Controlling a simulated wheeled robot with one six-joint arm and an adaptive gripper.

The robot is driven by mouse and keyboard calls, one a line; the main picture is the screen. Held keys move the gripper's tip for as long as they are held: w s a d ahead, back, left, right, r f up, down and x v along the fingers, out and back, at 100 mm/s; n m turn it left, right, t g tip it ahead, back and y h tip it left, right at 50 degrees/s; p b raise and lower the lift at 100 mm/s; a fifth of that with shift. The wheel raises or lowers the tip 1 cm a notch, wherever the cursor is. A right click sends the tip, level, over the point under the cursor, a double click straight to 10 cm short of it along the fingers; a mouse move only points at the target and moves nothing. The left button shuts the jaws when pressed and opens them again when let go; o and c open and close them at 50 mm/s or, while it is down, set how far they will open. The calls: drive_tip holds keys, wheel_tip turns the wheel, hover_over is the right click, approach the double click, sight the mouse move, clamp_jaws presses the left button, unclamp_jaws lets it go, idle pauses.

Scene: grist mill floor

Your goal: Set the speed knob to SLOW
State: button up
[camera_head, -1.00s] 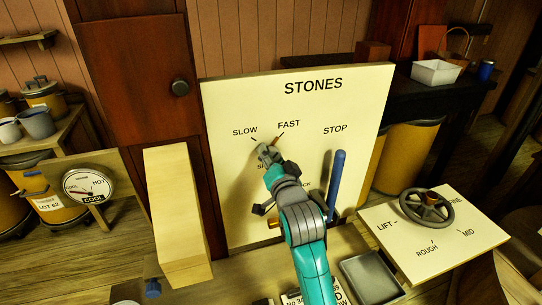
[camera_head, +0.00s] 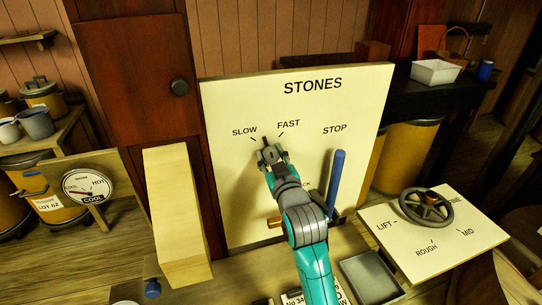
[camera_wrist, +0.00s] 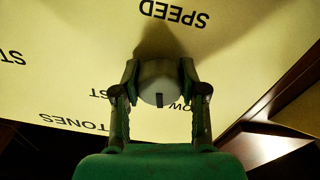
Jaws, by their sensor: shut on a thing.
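The cream STONES panel (camera_head: 350,100) stands upright in the head view, with the words SLOW, FAST and STOP on it. My gripper (camera_head: 268,155) is at the panel below SLOW and FAST, and its fingers cover most of the speed knob there. In the wrist view, the pale grey round knob (camera_wrist: 160,76) sits between the two fingers, which are shut on its sides. A dark mark on the knob points between SLOW and FAST. The wrist view shows the panel upside down, with SPEED readable and SLOW partly hidden by a finger.
A blue lever (camera_head: 337,180) stands close to the right of my arm. A handwheel (camera_head: 427,208) is on a labelled board at the right. A dark tray (camera_head: 370,277) lies below the panel. A pale wooden post (camera_head: 177,215) stands to the left.

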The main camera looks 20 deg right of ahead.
drive_tip(key=n, duration=0.6)
drive_tip(key=shift+n, duration=0.3)
idle(0.4)
drive_tip(key=o, duration=1.2)
drive_tip(key=shift+c, duration=0.2)
drive_tip(key=shift+s, duration=0.1)
drive_tip(key=s, duration=1.1)
drive_tip(key=shift+s+f, duration=0.3)
drive_tip(key=shift+s, duration=0.1)
